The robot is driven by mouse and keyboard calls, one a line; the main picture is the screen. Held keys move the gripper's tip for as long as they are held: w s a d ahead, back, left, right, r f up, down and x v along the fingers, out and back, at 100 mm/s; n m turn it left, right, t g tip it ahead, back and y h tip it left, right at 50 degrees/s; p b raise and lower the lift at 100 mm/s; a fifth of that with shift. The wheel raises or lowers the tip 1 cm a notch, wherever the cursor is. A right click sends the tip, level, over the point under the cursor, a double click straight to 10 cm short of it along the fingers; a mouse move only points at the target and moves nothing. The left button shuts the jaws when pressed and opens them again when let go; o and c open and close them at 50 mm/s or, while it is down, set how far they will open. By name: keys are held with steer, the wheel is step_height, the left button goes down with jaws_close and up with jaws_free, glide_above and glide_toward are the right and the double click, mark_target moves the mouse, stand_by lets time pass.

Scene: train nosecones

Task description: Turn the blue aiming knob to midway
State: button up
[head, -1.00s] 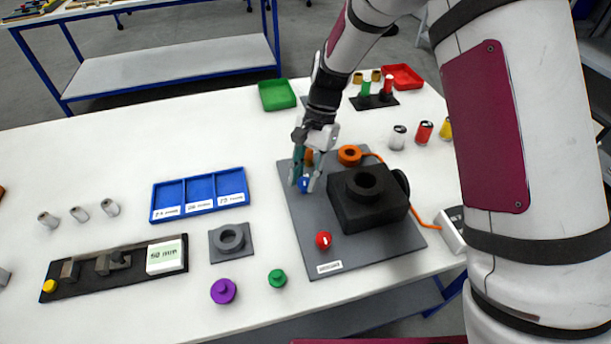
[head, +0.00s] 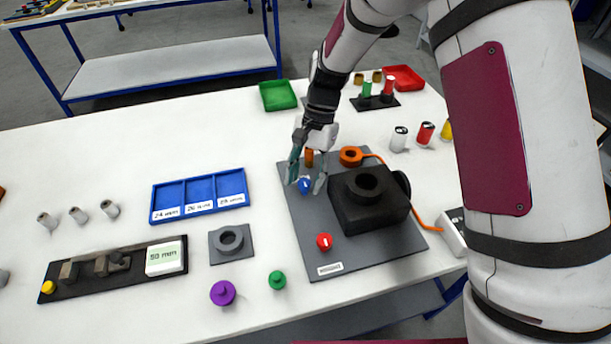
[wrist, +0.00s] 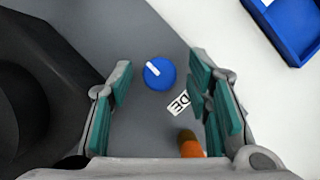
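The blue knob (head: 305,185) sits on the grey plate (head: 291,218), left of the black block (head: 368,211). In the wrist view the blue knob (wrist: 159,74) has a white pointer line slanting to the upper left. My gripper (head: 306,186) is above the knob with its fingers spread to either side. In the wrist view my gripper (wrist: 166,84) is open and empty, and its fingers appear apart from the knob. A white label (wrist: 181,102) ending in "DE" lies beside the knob, partly hidden by a finger.
A red knob (head: 324,241) with a white line is at the plate's front. An orange-brown cylinder (wrist: 189,144) stands close to my gripper. An orange ring (head: 350,156) is behind the black block. A blue compartment tray (head: 200,195) lies to the left, with clear table between.

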steer(key=v, duration=1.2)
